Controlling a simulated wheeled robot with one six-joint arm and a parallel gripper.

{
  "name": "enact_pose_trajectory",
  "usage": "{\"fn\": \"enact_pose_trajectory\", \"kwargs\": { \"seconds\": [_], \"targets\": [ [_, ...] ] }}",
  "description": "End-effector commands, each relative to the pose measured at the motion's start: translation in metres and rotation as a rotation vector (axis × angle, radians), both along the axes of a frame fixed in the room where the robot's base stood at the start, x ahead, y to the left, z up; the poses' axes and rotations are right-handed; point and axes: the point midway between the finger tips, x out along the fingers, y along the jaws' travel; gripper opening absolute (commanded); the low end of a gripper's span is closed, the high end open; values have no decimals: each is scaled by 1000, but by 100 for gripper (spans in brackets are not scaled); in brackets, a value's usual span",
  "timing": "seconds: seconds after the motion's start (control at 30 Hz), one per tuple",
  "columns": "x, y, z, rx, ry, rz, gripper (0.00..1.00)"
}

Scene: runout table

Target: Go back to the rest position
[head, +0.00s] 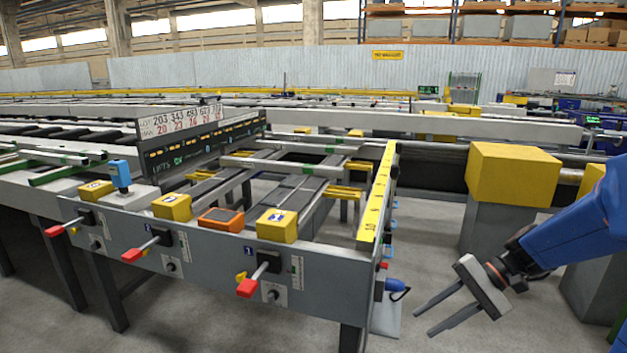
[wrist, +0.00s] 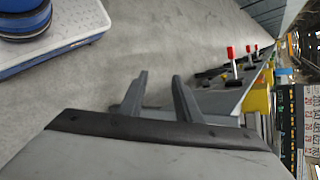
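My gripper (head: 424,319) hangs at the right of the head view, at the end of my blue arm. Its two grey fingers are spread apart with nothing between them. It is in free air to the right of the runout table (head: 195,255), apart from it. In the wrist view the two fingers (wrist: 158,92) also stand apart and empty, with bare floor and the table's end behind them.
Red-tipped levers (head: 248,287) stick out from the table's front panel. Yellow boxes (head: 277,225) and an orange box (head: 221,220) sit on top. A yellow block on a grey post (head: 512,174) stands behind my gripper. The floor (head: 425,240) between is clear.

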Motion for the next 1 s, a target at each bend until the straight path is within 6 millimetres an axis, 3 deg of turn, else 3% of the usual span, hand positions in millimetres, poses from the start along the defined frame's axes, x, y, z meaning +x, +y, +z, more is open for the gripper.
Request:
{"fn": "enact_pose_trajectory", "kwargs": {
  "seconds": [0.23,0.5,1.0],
  "targets": [
    [-47,12,0,-233,-94,113,30],
    [-87,8,1,-476,-234,214,30],
    [-131,-20,19,-862,-586,334,30]
  ]
}}
